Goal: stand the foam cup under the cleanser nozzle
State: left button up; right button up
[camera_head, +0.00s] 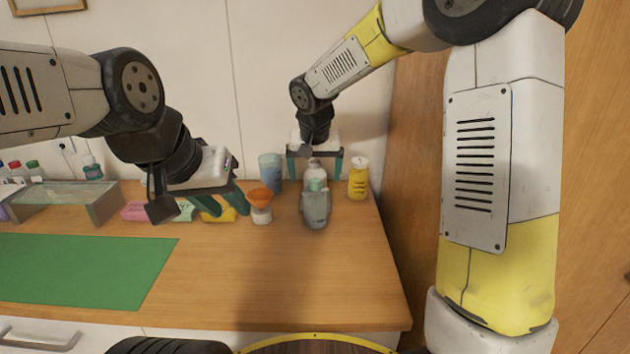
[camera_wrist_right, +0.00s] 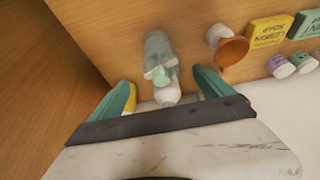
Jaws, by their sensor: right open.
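A grey, rounded, partly see-through object (camera_head: 316,210) stands on the right part of the counter. Directly behind it is a white bottle with a mint-green part (camera_head: 316,174); I cannot tell which of these bears the nozzle. In the right wrist view the grey object (camera_wrist_right: 158,48) is beyond the fingertips. A small white holder with an orange cup-shaped top (camera_head: 261,196) stands to its left; I cannot tell which item is the foam cup. My right gripper (camera_head: 315,164) is open, its fingers either side of the white bottle. My left gripper (camera_head: 228,205) looks open and empty, left of the orange top.
A blue translucent cup (camera_head: 270,173) and a yellow bottle (camera_head: 358,178) stand near the wall. Pink (camera_head: 134,212) and yellow (camera_head: 219,214) boxes lie to the left. A glass-topped riser (camera_head: 107,204) and green mat (camera_head: 80,268) lie farther left. The front-right counter is clear.

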jog(key=s+d+r, duration=0.8)
jog(key=s+d, duration=0.1)
jog(key=s, duration=0.2)
jog(key=s+d+y, duration=0.1)
jog(key=s+d, duration=0.1)
jog(key=s, duration=0.6)
jog(key=s+d+t+y, duration=0.1)
jog(key=s+d, duration=0.2)
jog(key=s, duration=0.5)
jog(key=shift+d+n+t, duration=0.15)
jog(key=shift+n+t, duration=0.15)
